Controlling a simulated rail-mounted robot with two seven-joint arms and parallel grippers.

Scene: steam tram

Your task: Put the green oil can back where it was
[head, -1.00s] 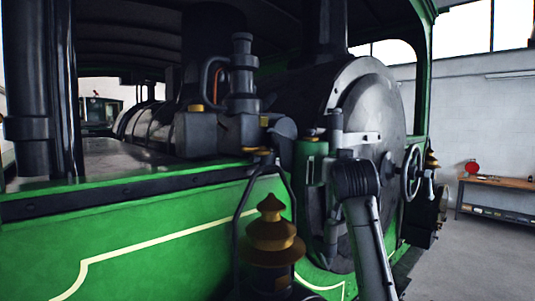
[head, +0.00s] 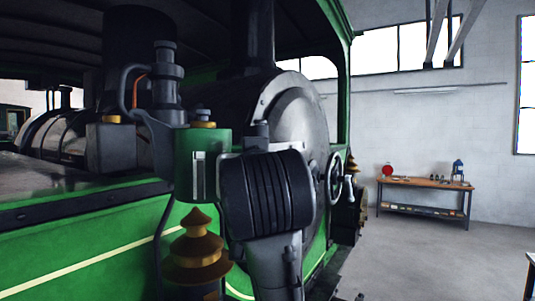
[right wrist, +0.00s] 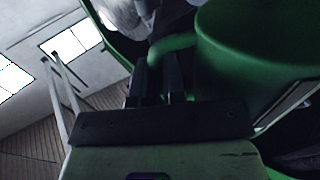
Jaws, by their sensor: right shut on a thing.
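The green oil can (head: 198,165), a green cylinder with a brass-coloured cap, is in front of the tram's front end in the head view, left of my right wrist. In the right wrist view its large green body (right wrist: 260,40) fills the upper right. My right gripper (right wrist: 157,85) is shut on the can's green handle, which passes between the two dark fingers. In the head view my own wrist hides most of this gripper. The can looks roughly upright. My left gripper is not in view.
The green tram (head: 70,240) fills the left side, with its round smokebox door (head: 295,110) behind my wrist. A brass-topped lamp (head: 197,250) stands close below the can. A wooden workbench (head: 425,183) with a red item (head: 388,170) and a blue item (head: 458,168) is by the far wall.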

